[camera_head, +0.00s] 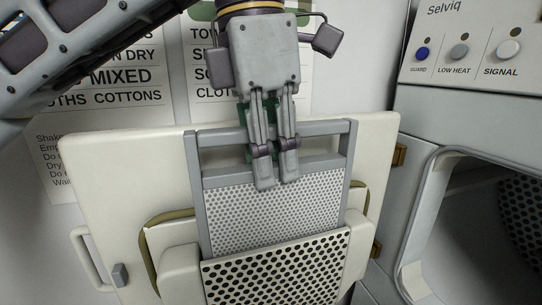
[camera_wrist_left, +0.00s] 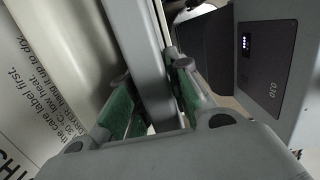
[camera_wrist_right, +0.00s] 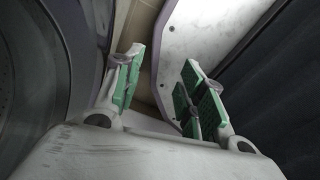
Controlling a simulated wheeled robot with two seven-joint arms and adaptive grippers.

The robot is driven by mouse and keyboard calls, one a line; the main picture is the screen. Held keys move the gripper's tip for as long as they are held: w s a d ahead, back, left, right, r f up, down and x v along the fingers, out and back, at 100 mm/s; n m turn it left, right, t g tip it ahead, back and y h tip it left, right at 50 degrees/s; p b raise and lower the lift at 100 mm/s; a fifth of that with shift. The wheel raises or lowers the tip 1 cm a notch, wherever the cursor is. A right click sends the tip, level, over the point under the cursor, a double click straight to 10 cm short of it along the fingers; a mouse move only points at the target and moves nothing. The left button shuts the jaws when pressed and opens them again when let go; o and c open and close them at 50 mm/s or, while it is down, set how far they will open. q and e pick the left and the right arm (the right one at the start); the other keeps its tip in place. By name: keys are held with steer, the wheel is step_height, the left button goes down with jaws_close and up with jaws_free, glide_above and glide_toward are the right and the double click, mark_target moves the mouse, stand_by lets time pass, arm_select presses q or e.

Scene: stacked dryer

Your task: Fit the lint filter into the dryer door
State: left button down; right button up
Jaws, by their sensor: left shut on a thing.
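The lint filter (camera_head: 282,212) is a grey frame with fine white mesh and an open crossbar at its top. It stands upright against the open cream dryer door (camera_head: 110,185). Its lower part is hidden behind a perforated plate (camera_head: 275,270) in the door's housing; how deep it sits I cannot tell. My left gripper (camera_head: 277,183) points down and is shut on the filter's top crossbar. In the left wrist view its green-padded fingers (camera_wrist_left: 152,105) lie on both sides of a grey bar. My right gripper (camera_wrist_right: 163,82) shows only in its wrist view, open and empty.
The dryer opening (camera_head: 440,230) is at the right, below a control panel (camera_head: 470,45) with several buttons. Hinges (camera_head: 399,156) join the door on its right. A cream handle (camera_head: 90,258) is at its left. Printed care sheets (camera_head: 120,80) hang behind.

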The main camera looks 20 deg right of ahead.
mark_target(275, 125)
arm_select(q)
steer(key=shift+r+p, duration=3)
steer(key=shift+r, duration=0.55)
steer(key=shift+p, duration=0.3)
stand_by(1.3)
